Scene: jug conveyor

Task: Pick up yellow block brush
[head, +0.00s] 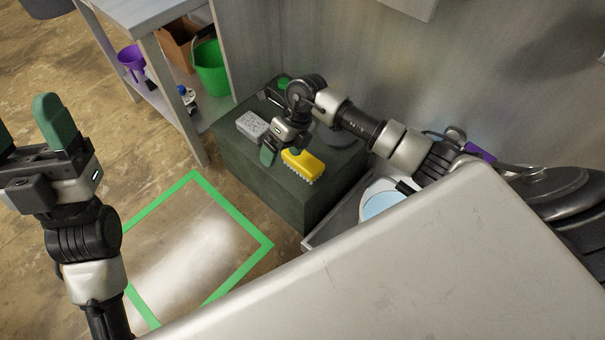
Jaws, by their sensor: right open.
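The yellow block brush (303,165) lies on top of the dark green box (262,183), near its front edge, with pale bristles along its lower side. My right gripper (270,154) is over the box, just left of the brush, with its green fingertip pointing down. My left gripper (28,130) is at the far left, away from the box. One green finger stands upright and the other is cut by the picture edge, with a wide empty gap between them.
A grey sponge-like block (252,125) lies on the box, left of my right gripper. A shelf (150,15) behind holds a green bucket (211,72) and a purple funnel (131,58). A green floor outline (235,212) encloses clear floor. A grey wall stands behind the box.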

